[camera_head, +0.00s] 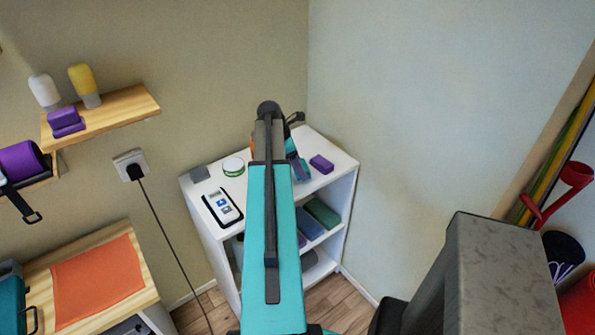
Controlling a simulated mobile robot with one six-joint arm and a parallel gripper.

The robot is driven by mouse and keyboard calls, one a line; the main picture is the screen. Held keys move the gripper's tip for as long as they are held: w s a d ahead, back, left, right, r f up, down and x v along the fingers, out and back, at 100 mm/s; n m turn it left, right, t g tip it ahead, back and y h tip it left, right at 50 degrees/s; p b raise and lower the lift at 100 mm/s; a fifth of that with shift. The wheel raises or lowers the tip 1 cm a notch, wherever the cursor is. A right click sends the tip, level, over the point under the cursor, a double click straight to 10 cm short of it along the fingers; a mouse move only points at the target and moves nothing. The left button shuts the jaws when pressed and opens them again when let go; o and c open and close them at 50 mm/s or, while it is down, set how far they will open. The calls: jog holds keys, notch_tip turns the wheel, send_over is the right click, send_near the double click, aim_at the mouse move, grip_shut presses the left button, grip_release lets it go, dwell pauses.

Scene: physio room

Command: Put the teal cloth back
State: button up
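My teal arm reaches up the middle of the picture, over a white shelf unit (335,184) in the corner. My gripper (291,148) is at its far end, mostly hidden behind the arm; I cannot see whether its fingers are open or shut. A small teal piece (301,169), possibly the teal cloth, shows just right of the arm at the unit's top. I cannot tell whether it is held or lying there. A dark green folded or rolled item (322,212) and a blue-grey one (309,224) lie on the shelf below.
On the unit's top are a white device (222,208), a round green-and-white tin (233,166), a grey block (200,173) and a purple block (321,164). An orange cloth (98,280) lies on a wooden top at left. A grey-topped block (505,258) stands at right.

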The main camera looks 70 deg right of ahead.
jog(key=shift+f+p, duration=0.45)
jog(key=shift+f, duration=0.85)
jog(key=shift+f, duration=0.1)
jog(key=o, duration=1)
jog(key=shift+r, duration=0.2)
jog(key=b+v, duration=0.3)
jog(key=v, duration=0.8)
jog(key=shift+w+r, duration=0.15)
jog(key=shift+r, duration=0.2)
jog(key=shift+a+r, duration=0.1)
